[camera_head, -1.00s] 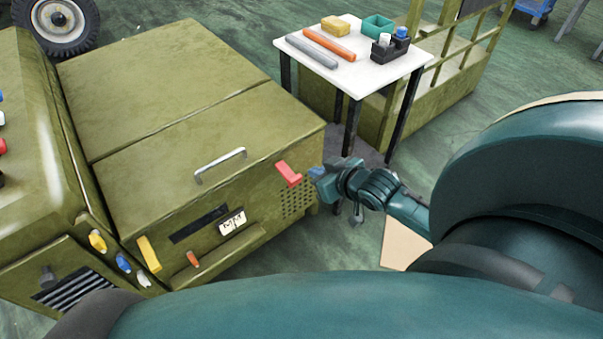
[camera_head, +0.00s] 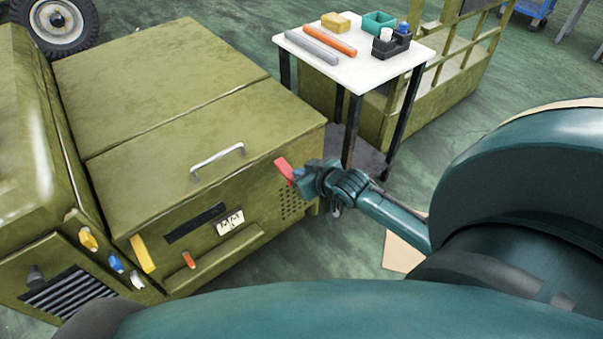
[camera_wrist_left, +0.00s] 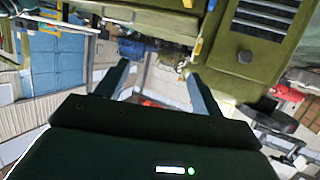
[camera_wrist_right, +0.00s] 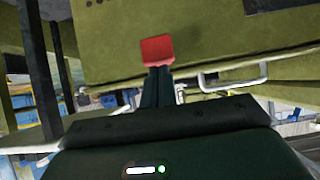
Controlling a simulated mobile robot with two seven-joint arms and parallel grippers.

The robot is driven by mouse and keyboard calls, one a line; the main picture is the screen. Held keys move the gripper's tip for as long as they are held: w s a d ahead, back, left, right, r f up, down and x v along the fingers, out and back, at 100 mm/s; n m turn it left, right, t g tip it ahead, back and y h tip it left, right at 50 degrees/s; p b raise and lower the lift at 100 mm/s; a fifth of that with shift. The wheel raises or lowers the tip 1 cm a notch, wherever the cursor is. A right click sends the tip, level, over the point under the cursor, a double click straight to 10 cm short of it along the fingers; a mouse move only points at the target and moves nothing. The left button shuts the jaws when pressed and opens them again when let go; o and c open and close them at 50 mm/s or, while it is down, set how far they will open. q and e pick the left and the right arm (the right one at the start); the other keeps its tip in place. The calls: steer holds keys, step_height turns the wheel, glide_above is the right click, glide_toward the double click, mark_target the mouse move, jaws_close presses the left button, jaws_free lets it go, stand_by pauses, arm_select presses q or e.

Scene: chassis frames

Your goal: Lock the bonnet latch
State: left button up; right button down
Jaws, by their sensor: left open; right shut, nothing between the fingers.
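The red latch (camera_head: 283,168) is on the front face of the olive bonnet box (camera_head: 150,135), near its right corner. In the right wrist view the red latch (camera_wrist_right: 157,49) stands straight ahead of the fingertips. My right gripper (camera_head: 297,181) is shut and empty, with its tips at the latch's lower end. In the right wrist view the shut fingers (camera_wrist_right: 157,75) overlap the latch's lower edge; I cannot tell whether they touch it. My left gripper (camera_wrist_left: 160,75) is open and empty, and shows only in the left wrist view.
A metal handle (camera_head: 217,160) sits on the bonnet's front edge, left of the latch. Yellow (camera_head: 143,254) and orange (camera_head: 189,260) levers are lower left. A white table (camera_head: 350,68) with several small items stands behind the box.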

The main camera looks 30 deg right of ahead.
arm_select(q)
steer(key=d+f+m+t+h+b, duration=0.1)
steer(key=h+b, duration=0.1)
steer(key=b, duration=0.4)
steer(key=w+d+f+m+t+h+b, duration=0.1)
steer(key=d+t+h+b, duration=0.1)
steer(key=b, duration=0.4)
steer(key=w+d+f+m+t+h+b, duration=0.1)
steer(key=t+b, duration=0.1)
steer(key=b, duration=0.5)
steer(key=shift+w+d+m+h, duration=0.25)
steer(key=shift+m+h, duration=0.15)
arm_select(e)
steer(key=w+f+t, duration=0.2)
steer(key=f+t, duration=0.2)
steer(key=f, duration=0.3)
steer(key=w+f+t, duration=0.2)
steer(key=f+t, duration=0.3)
steer(key=f, duration=0.2)
steer(key=shift+w+a, duration=0.15)
steer(key=shift+w, duration=0.25)
arm_select(q)
steer(key=shift+r, duration=0.1)
